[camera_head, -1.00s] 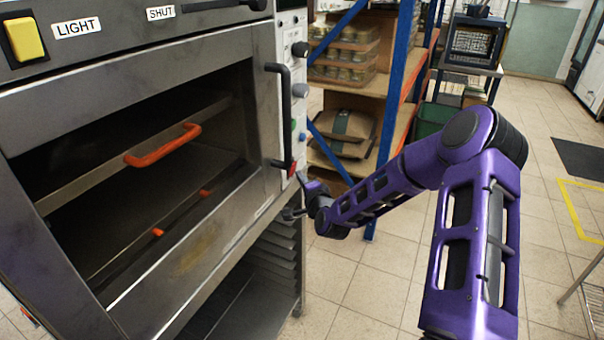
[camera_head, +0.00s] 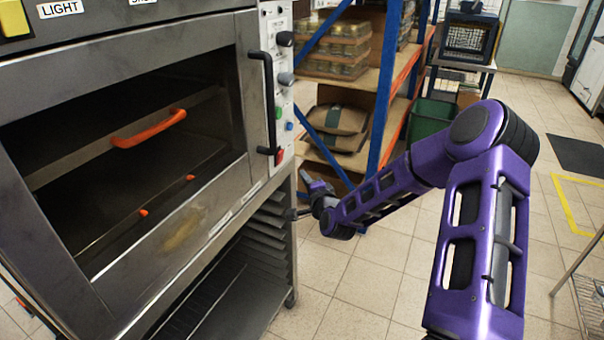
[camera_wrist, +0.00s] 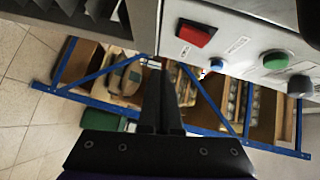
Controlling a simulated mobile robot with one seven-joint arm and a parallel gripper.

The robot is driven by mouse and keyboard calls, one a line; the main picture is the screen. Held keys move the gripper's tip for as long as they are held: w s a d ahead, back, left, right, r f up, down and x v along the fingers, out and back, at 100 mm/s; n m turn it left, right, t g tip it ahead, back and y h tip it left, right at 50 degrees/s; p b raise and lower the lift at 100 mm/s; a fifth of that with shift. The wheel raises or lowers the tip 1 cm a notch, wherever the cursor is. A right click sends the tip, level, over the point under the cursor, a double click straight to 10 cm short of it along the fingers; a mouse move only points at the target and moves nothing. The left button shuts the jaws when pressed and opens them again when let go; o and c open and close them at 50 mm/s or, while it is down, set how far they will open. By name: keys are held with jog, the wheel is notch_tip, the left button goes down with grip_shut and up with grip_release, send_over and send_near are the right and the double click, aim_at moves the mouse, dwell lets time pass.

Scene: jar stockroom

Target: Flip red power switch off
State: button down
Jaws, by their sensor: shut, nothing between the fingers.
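The red power switch (camera_head: 279,156) sits low on the oven's light control panel (camera_head: 282,95), at the oven's right front edge. It also shows in the wrist view (camera_wrist: 197,33) as a red rocker in a dark frame, above and right of my fingertips. My gripper (camera_wrist: 160,68) is shut and empty, its fingers together below the panel's edge. In the head view my gripper (camera_head: 297,212) is below the switch, beside the rack under the oven, and apart from the switch. Whether the switch is on or off is not clear.
A green button (camera_wrist: 275,61) and a blue button (camera_wrist: 299,85) are on the same panel. The black oven handle (camera_head: 267,100) stands out left of it. A blue-framed shelf (camera_head: 385,85) with jars and sacks stands behind. The tiled floor (camera_head: 365,290) is clear.

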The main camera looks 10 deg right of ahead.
jog(key=a+f+v, duration=0.1)
jog(key=v, duration=0.5)
jog(key=shift+s+d+f, duration=0.35)
jog(key=shift+s+d, duration=0.1)
jog(key=shift+s, duration=0.05)
jog(key=shift+w+d, duration=0.1)
